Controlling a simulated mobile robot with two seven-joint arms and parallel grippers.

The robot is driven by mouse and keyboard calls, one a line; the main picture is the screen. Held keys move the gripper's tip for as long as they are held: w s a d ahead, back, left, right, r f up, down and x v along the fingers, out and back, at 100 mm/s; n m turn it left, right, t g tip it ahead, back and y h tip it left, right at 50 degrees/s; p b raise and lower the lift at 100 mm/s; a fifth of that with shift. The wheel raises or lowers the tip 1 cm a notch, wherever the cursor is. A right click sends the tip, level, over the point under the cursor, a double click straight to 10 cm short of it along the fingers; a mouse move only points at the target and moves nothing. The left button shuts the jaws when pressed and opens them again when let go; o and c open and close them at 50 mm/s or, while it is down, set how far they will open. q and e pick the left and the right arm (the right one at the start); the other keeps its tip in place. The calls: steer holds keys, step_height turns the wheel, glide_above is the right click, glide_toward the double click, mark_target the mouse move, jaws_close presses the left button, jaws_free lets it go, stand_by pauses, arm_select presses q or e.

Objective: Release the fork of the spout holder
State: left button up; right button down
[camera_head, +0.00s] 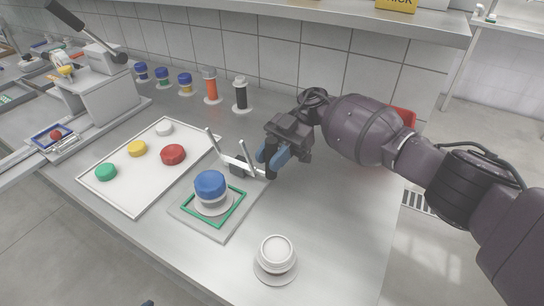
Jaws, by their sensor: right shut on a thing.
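The spout holder is a grey plate (190,212) with a green square frame (235,209) near the middle of the bench. A white spout (215,202) with a blue cap (210,184) stands upright inside the frame. The fork (240,166) is at the plate's back right edge, with two pale prongs raised at a slant, clear of the capped spout. My right gripper (270,164) comes from the right and is shut at the fork's right end, on its dark handle; the fingers partly hide the contact. My left gripper is not in view.
A white tray (125,194) with coloured caps lies to the left. A white spout piece (276,258) stands near the front. Several capped pieces and an orange one (210,84) line the back wall. A lever press (103,95) stands at the far left. The bench right of the holder is clear.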

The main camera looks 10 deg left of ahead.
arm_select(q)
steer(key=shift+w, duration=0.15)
arm_select(e)
steer(key=shift+f, duration=0.1)
steer(key=c, duration=0.9)
jaws_free()
steer(key=shift+w+d, duration=0.3)
steer(key=shift+w, duration=0.2)
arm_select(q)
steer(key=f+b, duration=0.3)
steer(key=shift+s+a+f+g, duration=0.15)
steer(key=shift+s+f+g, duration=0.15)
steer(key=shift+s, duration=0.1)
arm_select(e)
steer(key=v, duration=0.9)
steer(key=shift+w+d+r, duration=0.15)
steer(key=shift+w+r, duration=0.1)
steer(key=shift+r, duration=0.05)
